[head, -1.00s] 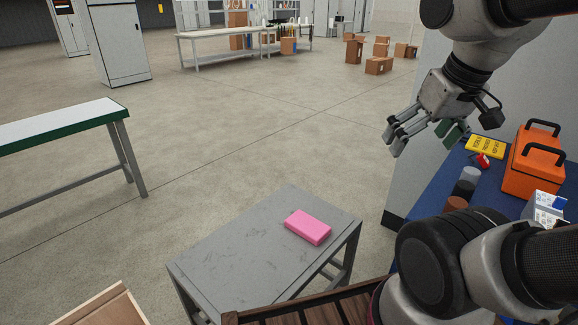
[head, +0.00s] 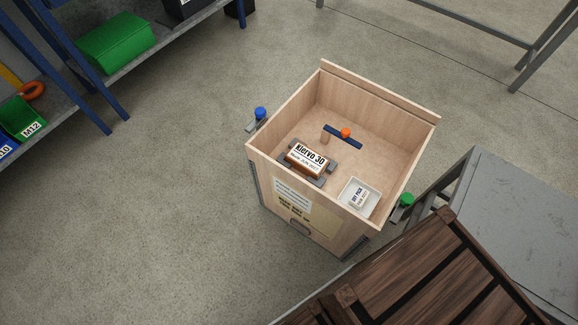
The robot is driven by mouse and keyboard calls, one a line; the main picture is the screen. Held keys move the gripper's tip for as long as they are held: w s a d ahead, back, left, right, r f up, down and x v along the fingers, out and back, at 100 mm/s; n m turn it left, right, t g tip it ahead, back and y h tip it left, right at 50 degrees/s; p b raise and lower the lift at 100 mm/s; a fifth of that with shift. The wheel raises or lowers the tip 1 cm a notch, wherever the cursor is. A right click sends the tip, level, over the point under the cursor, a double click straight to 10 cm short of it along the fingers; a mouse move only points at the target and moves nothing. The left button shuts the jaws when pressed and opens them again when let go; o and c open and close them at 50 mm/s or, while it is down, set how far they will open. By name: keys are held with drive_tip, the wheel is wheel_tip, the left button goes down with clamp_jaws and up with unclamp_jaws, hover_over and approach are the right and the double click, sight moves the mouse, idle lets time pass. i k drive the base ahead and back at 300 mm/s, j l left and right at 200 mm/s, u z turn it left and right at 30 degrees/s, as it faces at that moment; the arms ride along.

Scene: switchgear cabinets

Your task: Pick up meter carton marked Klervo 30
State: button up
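The meter carton marked Klervo 30 (head: 307,159) is a small brown box with a white label on top. It lies in an open wooden crate (head: 262,172), near the crate's front wall, with grey pads against it. My gripper is not in the head view now, so I cannot see whether it is open or shut.
In the crate, a white tray marked as dry pack (head: 359,197) sits right of the carton, and a blue bar with an orange knob (head: 344,133) lies behind. A dark slatted wooden top (head: 400,275) and a grey table (head: 510,200) stand at right. Shelving with a green box (head: 115,42) is at upper left.

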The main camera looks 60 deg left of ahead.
sight(305, 160)
drive_tip(key=u, duration=0.45)
drive_tip(key=j+u, duration=0.1)
drive_tip(key=u, duration=0.85)
drive_tip(key=j+u, duration=0.1)
drive_tip(key=u, duration=0.4)
